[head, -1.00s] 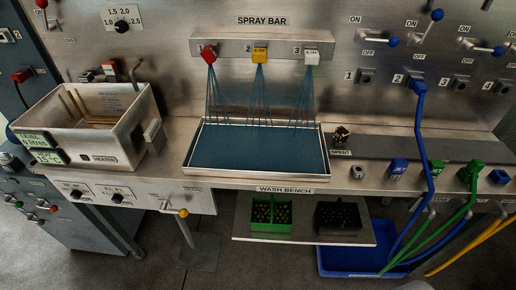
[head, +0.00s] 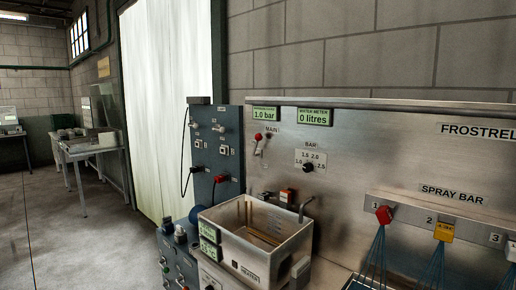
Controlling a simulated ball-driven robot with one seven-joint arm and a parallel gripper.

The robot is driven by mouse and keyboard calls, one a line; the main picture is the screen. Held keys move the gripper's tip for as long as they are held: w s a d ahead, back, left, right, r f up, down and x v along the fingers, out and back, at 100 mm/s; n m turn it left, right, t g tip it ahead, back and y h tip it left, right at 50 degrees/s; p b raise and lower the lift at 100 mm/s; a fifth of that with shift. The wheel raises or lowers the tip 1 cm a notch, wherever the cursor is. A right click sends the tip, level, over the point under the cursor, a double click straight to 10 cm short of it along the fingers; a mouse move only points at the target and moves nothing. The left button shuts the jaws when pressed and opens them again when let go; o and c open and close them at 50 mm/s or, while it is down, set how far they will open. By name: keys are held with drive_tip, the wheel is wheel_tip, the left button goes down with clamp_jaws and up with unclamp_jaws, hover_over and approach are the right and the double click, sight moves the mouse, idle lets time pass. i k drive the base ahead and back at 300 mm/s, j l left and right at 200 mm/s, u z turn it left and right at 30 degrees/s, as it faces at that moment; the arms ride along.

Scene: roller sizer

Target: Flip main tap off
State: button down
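The main tap (head: 259,142) is on the steel back panel, left of the MAIN label (head: 272,129). It has a short lever with a red knob, and the knob is at the upper end. The lever is small here, and its on and off marks are not readable. Above it, a green display (head: 266,114) reads 1.0 bar and the water meter (head: 314,117) reads 0 litres. My gripper is not in view.
A steel heater tank (head: 255,235) stands below the tap, in front of the panel. A blue-grey cabinet (head: 214,150) stands to the left. Blue streams hang from the spray bar nozzles (head: 384,214) at right. Open floor (head: 60,235) lies at far left.

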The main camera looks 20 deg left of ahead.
sight(258, 137)
drive_tip(key=i+j, duration=0.1)
drive_tip(key=j, duration=1.15)
drive_tip(key=i+j, duration=0.15)
drive_tip(key=j, duration=0.5)
